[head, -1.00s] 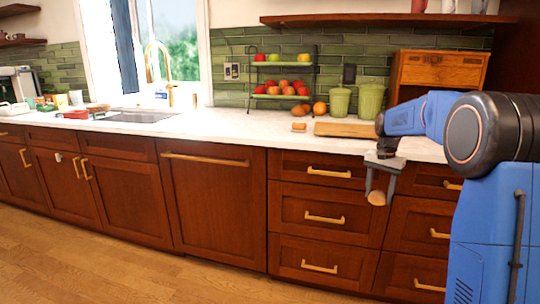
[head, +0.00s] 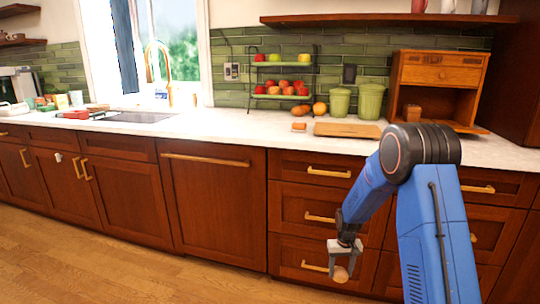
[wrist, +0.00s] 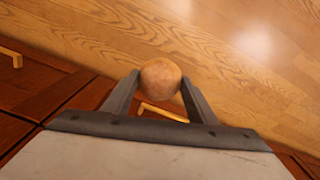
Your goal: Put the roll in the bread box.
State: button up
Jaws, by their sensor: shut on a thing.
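The roll (head: 341,274) is small, round and tan-brown. My gripper (head: 341,268) is shut on it and holds it low in front of the drawers, below the counter top. In the wrist view the roll (wrist: 160,79) sits between the two finger tips of my gripper (wrist: 158,88), with the wooden floor beyond. The bread box (head: 404,77) is a wooden box at the right on the counter. Its lower compartment is open at the front, and a small brown block-like item (head: 412,113) stands inside.
A cutting board (head: 347,130) lies on the counter left of the bread box, with an orange-brown piece (head: 299,127) beside it. Two green canisters (head: 371,101) and a fruit rack (head: 284,80) stand behind. Drawer handles (head: 329,173) stick out. The floor is clear.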

notch_tip(320, 180, down, 11)
jog(key=s, duration=0.3)
jog(key=shift+f, duration=0.2)
